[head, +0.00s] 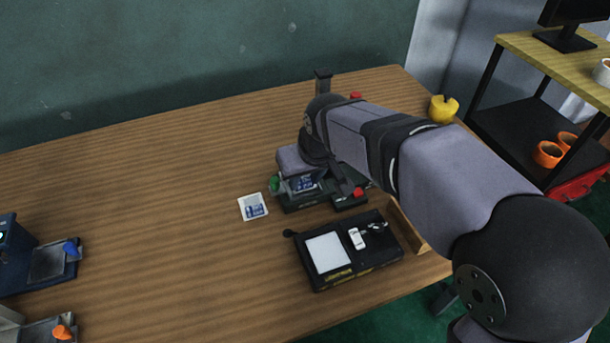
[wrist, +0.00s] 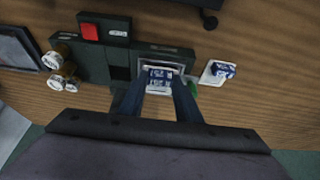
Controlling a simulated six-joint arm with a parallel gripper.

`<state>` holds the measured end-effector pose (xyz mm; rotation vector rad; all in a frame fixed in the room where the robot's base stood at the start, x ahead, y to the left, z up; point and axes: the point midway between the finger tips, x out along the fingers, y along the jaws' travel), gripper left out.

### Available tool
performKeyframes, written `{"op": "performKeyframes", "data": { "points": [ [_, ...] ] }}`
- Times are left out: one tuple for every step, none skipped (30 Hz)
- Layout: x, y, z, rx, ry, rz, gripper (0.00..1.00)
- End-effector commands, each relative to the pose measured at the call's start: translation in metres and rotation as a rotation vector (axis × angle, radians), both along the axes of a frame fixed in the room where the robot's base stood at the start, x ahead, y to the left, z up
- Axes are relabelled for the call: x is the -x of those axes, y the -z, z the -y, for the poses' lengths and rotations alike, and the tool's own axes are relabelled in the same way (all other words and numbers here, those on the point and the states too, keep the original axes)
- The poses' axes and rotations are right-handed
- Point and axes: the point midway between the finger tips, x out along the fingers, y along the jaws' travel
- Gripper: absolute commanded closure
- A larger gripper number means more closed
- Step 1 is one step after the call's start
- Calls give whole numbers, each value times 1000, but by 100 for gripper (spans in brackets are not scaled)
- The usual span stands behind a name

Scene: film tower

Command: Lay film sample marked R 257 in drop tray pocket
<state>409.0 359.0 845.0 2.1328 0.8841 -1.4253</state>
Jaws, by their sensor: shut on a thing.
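A film sample with blue print (wrist: 160,76) is between my gripper's fingertips (wrist: 162,88) in the wrist view. My gripper is shut on it, over the metal-rimmed pocket (wrist: 160,66) of a dark unit (wrist: 126,54). In the head view the blue-printed film (head: 304,184) shows at this unit, beside a green knob (head: 274,183); my wrist hides part of it. I cannot tell whether the film touches the pocket floor. A second white and blue film sample (head: 254,206) lies flat on the table left of the unit. No marking is readable.
A black box with a white panel (head: 328,252) stands in front of the unit. At the far left are a tray with a blue knob (head: 52,262) and one with an orange knob (head: 60,333). The table's middle left is clear.

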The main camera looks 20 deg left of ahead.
Motion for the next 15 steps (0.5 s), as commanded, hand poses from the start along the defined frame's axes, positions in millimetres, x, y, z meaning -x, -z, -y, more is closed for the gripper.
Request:
{"op": "performKeyframes", "data": {
  "points": [
    [0, 0, 0, 0, 0, 0, 91],
    [0, 0, 0, 0, 0, 0, 91],
    [0, 1, 0, 0, 0, 0, 91],
    [0, 1, 0, 0, 0, 0, 91],
    [0, 1, 0, 0, 0, 0, 91],
    [0, 1, 0, 0, 0, 0, 91],
    [0, 0, 0, 0, 0, 0, 91],
    [0, 0, 0, 0, 0, 0, 91],
    [0, 0, 0, 0, 0, 0, 91],
    [0, 0, 0, 0, 0, 0, 91],
    [0, 0, 0, 0, 0, 0, 67],
    [0, 0, 0, 0, 0, 0, 58],
    [0, 0, 0, 0, 0, 0, 50],
    [0, 0, 0, 0, 0, 0, 48],
    [0, 0, 0, 0, 0, 0, 48]
  ]
}}
